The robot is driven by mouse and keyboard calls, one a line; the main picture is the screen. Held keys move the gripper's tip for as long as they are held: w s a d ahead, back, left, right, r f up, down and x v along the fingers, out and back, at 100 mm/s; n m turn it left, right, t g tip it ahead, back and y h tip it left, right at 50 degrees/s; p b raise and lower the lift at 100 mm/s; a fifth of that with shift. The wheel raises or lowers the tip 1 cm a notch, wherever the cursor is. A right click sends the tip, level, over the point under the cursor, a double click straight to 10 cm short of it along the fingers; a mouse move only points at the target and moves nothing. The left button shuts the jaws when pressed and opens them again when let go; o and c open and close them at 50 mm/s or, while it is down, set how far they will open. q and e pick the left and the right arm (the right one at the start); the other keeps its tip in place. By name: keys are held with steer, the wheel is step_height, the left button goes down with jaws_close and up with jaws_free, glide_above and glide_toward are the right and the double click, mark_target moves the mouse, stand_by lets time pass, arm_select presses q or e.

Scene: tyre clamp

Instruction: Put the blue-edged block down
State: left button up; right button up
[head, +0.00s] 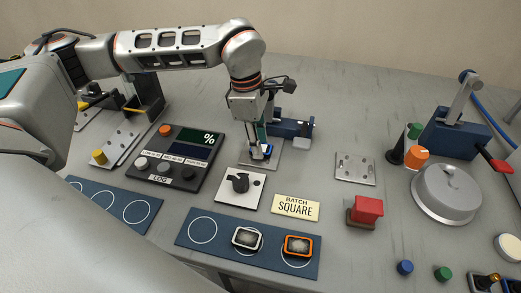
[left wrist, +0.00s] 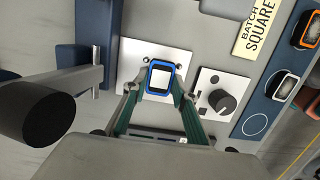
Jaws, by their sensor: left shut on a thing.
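The blue-edged block (left wrist: 160,77), with a white middle and a dark rim, is between the fingertips of my left gripper (left wrist: 161,87) in the left wrist view. The gripper is shut on it. In the head view the left gripper (head: 260,150) points down, with a bit of the blue edge (head: 267,150) showing at its tips. The block is over a light metal plate (left wrist: 130,58), which also shows in the head view (head: 258,165). I cannot tell whether the block touches the plate. My right gripper is not in view.
A blue clamp fixture (head: 296,128) stands just behind the plate. A black knob on a white plate (head: 240,188) is in front. A blue mat (head: 215,236) holds a white-edged block (head: 247,238) and an orange-edged block (head: 298,245). A display panel (head: 177,158) is on the left.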

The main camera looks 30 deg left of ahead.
arm_select(q)
steer(key=shift+r+p, duration=1.9)
steer(key=shift+r, duration=0.9)
steer(key=shift+f, duration=0.1)
